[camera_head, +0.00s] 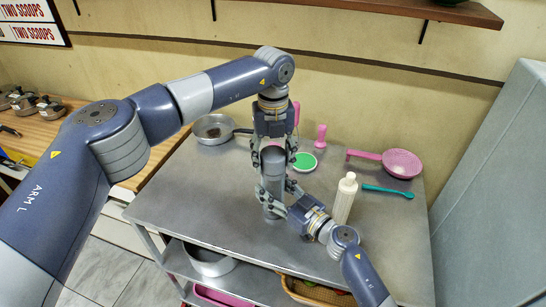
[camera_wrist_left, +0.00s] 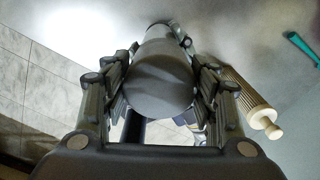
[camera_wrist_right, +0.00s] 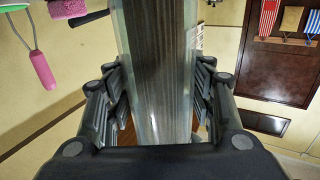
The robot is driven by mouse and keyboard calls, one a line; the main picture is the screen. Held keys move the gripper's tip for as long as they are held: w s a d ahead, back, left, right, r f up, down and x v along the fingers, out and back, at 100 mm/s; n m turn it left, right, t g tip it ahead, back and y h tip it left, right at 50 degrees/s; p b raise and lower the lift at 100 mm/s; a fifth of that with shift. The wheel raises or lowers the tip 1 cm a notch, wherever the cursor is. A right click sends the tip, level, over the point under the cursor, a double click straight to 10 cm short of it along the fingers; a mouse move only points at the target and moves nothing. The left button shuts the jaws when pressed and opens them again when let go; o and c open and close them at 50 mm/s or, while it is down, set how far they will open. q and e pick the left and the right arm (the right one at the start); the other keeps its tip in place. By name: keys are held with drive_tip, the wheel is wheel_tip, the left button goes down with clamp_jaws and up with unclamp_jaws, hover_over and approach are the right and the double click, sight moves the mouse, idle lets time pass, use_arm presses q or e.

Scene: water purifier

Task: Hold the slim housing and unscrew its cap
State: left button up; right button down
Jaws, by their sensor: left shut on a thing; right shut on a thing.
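The slim housing (camera_head: 268,190) is a grey cylinder standing upright on the metal table, with a grey rounded cap (camera_head: 273,157) on top. My left gripper (camera_head: 273,150) comes down from above and is shut on the cap. In the left wrist view the cap (camera_wrist_left: 157,82) fills the space between the fingers. My right gripper (camera_head: 283,206) reaches in low from the right and is shut on the housing's body. In the right wrist view the body (camera_wrist_right: 155,70) runs between the fingers. The fingers hide whether there is a gap under the cap.
A cream filter cartridge (camera_head: 344,198) stands just right of the housing, close to my right arm. A green disc (camera_head: 305,162) lies behind. A pan (camera_head: 213,129), a pink strainer (camera_head: 402,163) and a teal utensil (camera_head: 387,190) lie further off. The table's left part is clear.

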sight(273, 153)
use_arm(q)
drive_tip(key=n, duration=0.3)
drive_tip(key=shift+w, duration=0.1)
drive_tip(key=shift+r, duration=0.15)
idle(0.4)
drive_tip(key=shift+r, duration=0.95)
drive_tip(key=shift+r, duration=0.1)
drive_tip(key=shift+r, duration=1.95)
use_arm(e)
drive_tip(key=c, duration=0.6)
unclamp_jaws()
drive_tip(key=shift+c, duration=0.2)
drive_tip(key=shift+d, duration=0.1)
